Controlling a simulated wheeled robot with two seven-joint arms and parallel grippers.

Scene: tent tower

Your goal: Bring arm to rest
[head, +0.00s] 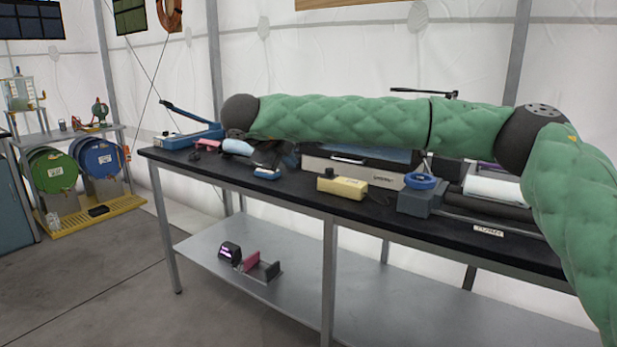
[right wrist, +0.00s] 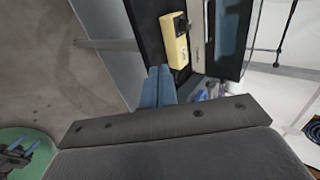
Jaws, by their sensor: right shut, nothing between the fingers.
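My right arm reaches in from the right in a green padded sleeve, stretched leftward above the black-topped workbench (head: 205,172). My right gripper (head: 237,147) hangs low over the left part of the bench. Its light blue fingers are shut with nothing between them. In the right wrist view the same fingers (right wrist: 158,86) lie together, with floor and bench edge beyond. My left gripper is outside the head view. It shows small at the lower left of the right wrist view (right wrist: 25,152), against green padding, with its blue fingers apart.
Green and blue drums (head: 100,158) stand at the far left. Floor before the bench is clear.

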